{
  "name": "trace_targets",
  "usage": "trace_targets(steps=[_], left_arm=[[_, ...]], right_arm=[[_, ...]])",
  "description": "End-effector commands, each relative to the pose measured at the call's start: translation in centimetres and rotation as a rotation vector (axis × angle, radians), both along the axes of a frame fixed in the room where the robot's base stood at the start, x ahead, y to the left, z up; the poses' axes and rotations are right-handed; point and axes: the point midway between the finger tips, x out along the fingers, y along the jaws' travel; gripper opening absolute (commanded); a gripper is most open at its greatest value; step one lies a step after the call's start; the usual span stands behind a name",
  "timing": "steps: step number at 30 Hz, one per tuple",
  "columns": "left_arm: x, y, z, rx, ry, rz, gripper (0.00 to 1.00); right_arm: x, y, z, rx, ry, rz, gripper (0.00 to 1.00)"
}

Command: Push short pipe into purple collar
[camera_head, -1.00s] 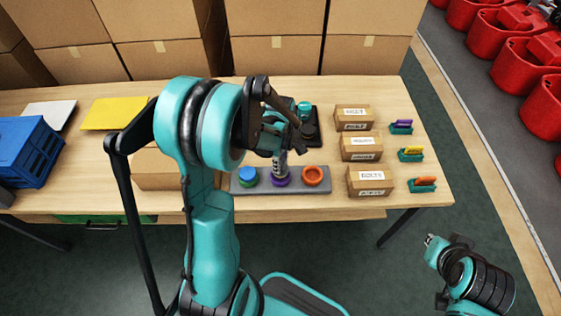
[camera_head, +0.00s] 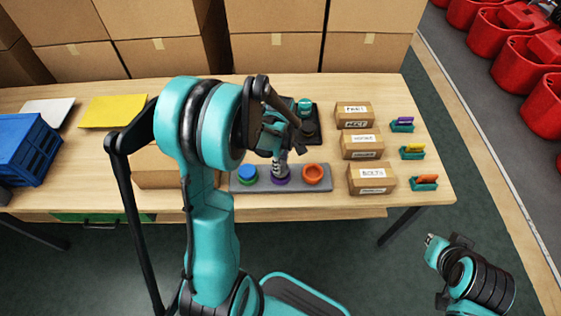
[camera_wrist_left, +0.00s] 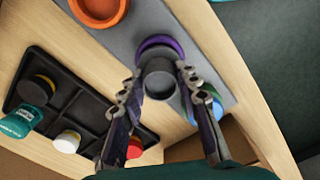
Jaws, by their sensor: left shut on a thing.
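The short pipe (camera_wrist_left: 159,80) is a dark grey cylinder between the fingers of my left gripper (camera_wrist_left: 160,82). The purple collar (camera_wrist_left: 152,44) is a ring on a grey base strip, and the pipe's far end is at it. How deep the pipe sits inside cannot be told. In the head view my left gripper (camera_head: 280,157) is shut on the pipe, directly above the purple collar (camera_head: 281,180). My right gripper (camera_head: 431,241) is at the lower right, off the table, too small to tell open from shut.
On the grey strip (camera_head: 299,184), a blue-green collar (camera_head: 247,174) stands left of the purple one and an orange collar (camera_head: 314,174) right. A black tray (camera_wrist_left: 49,91) holds several containers. Cardboard boxes (camera_head: 371,178) stand to the right, a blue crate (camera_head: 25,150) at far left.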

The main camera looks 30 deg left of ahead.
Motion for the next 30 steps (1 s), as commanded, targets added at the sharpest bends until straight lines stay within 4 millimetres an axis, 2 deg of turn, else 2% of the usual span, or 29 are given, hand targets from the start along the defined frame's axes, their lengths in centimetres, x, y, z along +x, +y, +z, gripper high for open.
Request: trace_targets(steps=[30], left_arm=[[0.0,0.0,-0.66,0.0,0.0,0.0,0.04]], right_arm=[[0.0,0.0,-0.71,0.0,0.0,0.0,0.0]])
